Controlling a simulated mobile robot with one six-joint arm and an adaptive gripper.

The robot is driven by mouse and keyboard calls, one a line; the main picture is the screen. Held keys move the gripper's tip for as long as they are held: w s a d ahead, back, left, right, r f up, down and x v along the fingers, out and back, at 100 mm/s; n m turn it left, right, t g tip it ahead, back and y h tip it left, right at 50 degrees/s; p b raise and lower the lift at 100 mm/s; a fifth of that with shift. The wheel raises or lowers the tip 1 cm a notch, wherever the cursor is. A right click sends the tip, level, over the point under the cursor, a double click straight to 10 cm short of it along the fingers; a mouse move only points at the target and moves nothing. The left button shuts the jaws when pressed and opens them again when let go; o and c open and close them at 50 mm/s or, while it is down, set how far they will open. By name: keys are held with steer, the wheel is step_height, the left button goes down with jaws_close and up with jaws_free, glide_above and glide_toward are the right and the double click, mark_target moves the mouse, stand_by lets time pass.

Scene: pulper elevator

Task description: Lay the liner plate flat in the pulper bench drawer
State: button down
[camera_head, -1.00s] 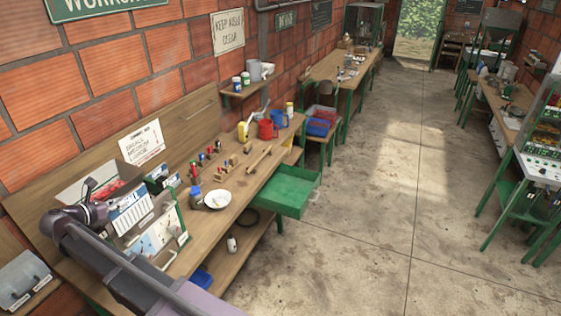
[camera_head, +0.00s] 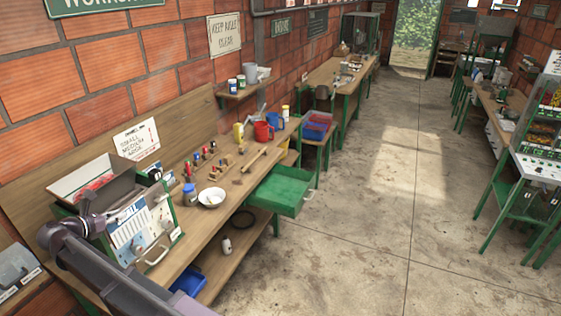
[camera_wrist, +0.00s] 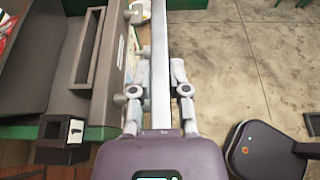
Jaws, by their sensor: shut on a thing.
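In the wrist view my gripper (camera_wrist: 160,80) is shut on a long, pale grey strip, which I take to be the liner plate (camera_wrist: 160,35) seen along its edge. The plate runs straight away from my palm, between the two fingers, and past the top of the frame. In the head view the green bench drawer (camera_head: 281,190) is pulled out at the far end of the near bench, and its visible inside looks empty. My arm reaches in at the lower left, well apart from the drawer. I cannot make out the plate or the fingertips in the head view.
A dark grey box (camera_wrist: 82,50) stands close left of the fingers. The near bench (camera_head: 222,222) carries a panel with knobs, a white bowl (camera_head: 211,197), small coloured items and a red mug (camera_head: 263,131). The concrete floor (camera_head: 390,215) to the right is clear.

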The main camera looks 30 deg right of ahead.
mark_target(124, 243)
step_height(124, 243, down, 12)
steer(key=b, duration=1)
steer(key=shift+r+b, duration=0.2)
steer(key=shift+b, duration=0.15)
steer(key=shift+d, duration=0.2)
